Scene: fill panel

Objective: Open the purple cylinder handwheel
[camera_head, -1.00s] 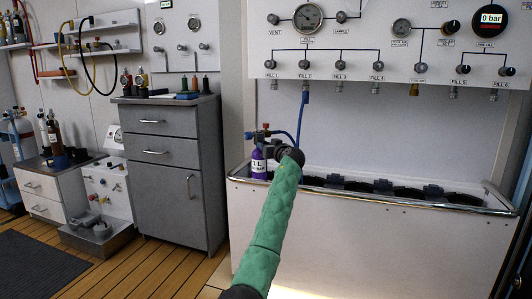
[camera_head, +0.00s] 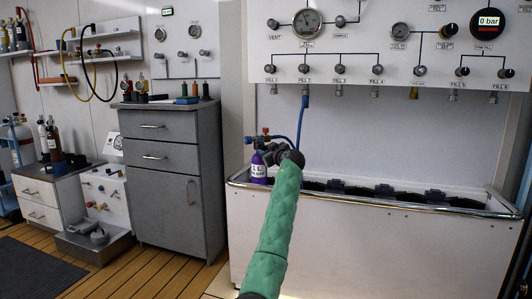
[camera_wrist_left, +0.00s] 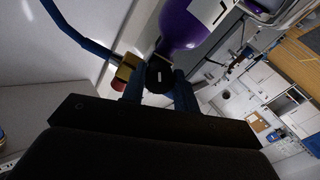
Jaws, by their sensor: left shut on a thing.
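The purple cylinder (camera_head: 259,171) with a white label stands at the left end of the white trough below the panel. It also shows in the left wrist view (camera_wrist_left: 183,28). My left gripper (camera_head: 275,152) is at the cylinder's valve, its wrist partly covering it. In the left wrist view, the dark round handwheel (camera_wrist_left: 159,76) sits between my left gripper's fingers (camera_wrist_left: 158,88), which are shut on it. A brass fitting (camera_wrist_left: 127,66) and a red knob (camera_wrist_left: 118,86) are just left of the fingers. My right gripper is not in view.
A blue hose (camera_head: 303,115) runs from the fill panel (camera_head: 345,40) down to the valve. The trough's metal rim (camera_head: 400,204) and dark cylinder slots extend right. A grey cabinet (camera_head: 165,190) stands left. Open floor lies at the lower left.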

